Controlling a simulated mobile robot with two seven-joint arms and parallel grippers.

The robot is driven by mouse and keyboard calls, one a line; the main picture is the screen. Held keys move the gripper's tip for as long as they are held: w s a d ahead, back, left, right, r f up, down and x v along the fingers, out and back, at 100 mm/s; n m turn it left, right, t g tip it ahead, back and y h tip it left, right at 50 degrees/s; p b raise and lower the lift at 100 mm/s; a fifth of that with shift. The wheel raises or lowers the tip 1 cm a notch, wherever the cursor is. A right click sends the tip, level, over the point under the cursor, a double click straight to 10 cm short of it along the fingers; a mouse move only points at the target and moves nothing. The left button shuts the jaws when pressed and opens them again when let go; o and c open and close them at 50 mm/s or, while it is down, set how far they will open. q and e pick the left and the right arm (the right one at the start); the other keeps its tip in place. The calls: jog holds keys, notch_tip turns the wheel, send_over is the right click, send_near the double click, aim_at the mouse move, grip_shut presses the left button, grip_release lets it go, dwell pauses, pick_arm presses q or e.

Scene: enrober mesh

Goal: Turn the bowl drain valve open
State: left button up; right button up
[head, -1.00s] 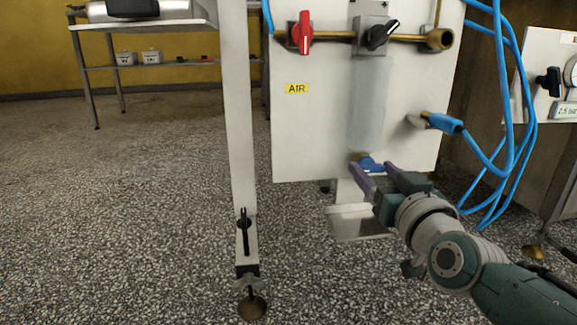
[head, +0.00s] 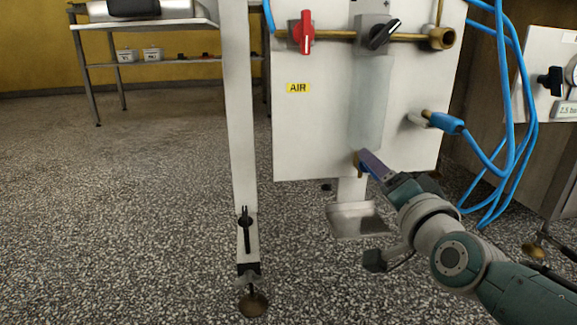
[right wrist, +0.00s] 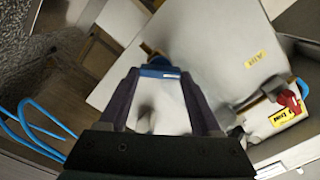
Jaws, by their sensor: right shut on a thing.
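The clear filter bowl (head: 370,105) hangs on the white panel. The brass drain valve (head: 357,161) is at its lower end. Its blue handle (right wrist: 160,71) shows between my fingertips in the right wrist view; in the head view my fingers largely hide it. My right gripper (head: 368,158) is shut on the blue handle, with its fingers seen nearly edge-on from the head. My left gripper is in neither view.
A metal drip tray (head: 358,222) sits below the valve. A red-handled valve (head: 303,32) and a black knob (head: 383,33) are on the brass pipe above. A blue hose fitting (head: 445,122) with hanging blue hoses (head: 508,150) is to the right. A white post (head: 241,130) stands left.

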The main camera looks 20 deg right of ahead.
jog(key=shift+f+m+b, duration=0.15)
jog(key=shift+m+b, duration=0.4)
jog(key=shift+m, duration=3.25)
jog(key=o, duration=1.4)
jog(key=p+v, duration=0.4)
jog(key=v, duration=0.6)
jog(key=shift+d+p, duration=0.15)
jog(key=shift+p, duration=0.25)
